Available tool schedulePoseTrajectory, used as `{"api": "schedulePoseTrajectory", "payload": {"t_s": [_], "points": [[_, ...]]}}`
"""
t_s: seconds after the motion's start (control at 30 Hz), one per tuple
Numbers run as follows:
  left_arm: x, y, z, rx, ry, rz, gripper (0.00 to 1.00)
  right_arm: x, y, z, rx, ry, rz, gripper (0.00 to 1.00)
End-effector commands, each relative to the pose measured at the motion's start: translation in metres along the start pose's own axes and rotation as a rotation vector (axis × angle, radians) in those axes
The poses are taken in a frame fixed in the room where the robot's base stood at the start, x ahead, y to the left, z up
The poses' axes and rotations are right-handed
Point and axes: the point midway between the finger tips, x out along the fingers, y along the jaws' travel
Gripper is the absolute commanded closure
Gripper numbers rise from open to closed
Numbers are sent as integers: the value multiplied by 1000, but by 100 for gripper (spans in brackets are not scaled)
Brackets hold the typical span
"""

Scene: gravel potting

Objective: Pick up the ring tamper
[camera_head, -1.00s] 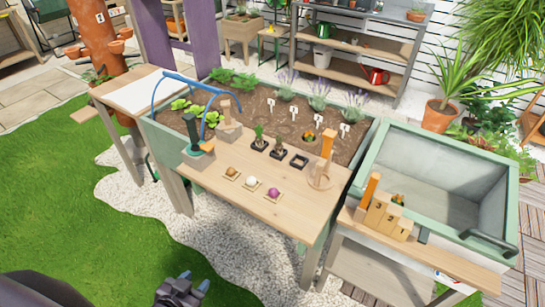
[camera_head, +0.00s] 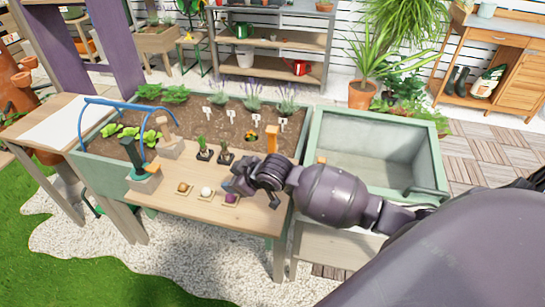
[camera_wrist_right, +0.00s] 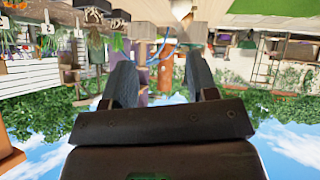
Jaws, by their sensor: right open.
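The ring tamper (camera_head: 272,137) stands near the right end of the potting table. Its upright orange wooden handle shows in the head view; its ring-shaped base is hidden behind my right arm. My right gripper (camera_head: 231,182) is above the table's front part, left of the handle in the picture and nearer the camera. It is open and holds nothing. In the right wrist view its two dark fingers (camera_wrist_right: 162,82) are spread with nothing between them. The tamper cannot be made out in that view. My left gripper is not in view.
Brown, white and purple bulbs (camera_head: 207,192) lie in a row along the table front, close to my right gripper. Small black pots (camera_head: 205,154) stand behind. A green-rimmed basin (camera_head: 375,116) is right.

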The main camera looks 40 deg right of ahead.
Motion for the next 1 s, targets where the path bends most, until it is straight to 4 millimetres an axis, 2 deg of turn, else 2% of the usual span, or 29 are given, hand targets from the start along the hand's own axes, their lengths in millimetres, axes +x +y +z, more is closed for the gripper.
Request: {"api": "schedulePoseTrajectory", "payload": {"t_s": [0.03, 0.23, 0.37, 0.5, 0.7, 0.8, 1.0], "points": [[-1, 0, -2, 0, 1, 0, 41, 2, 15, -9, -26, -60, -18, 47], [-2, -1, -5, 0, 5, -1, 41, -6, 68, -28, -77, -331, -95, 47], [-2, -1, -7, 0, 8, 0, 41, -26, 106, -41, -85, -488, -124, 47], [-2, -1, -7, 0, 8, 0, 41, -57, 139, -52, -78, -663, -170, 47], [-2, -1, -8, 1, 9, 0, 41, -96, 166, -63, -60, -831, -235, 47], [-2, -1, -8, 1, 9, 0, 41, -107, 172, -66, -55, -870, -254, 47], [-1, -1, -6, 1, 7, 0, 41, -102, 170, -55, -52, -887, -265, 47]]}}
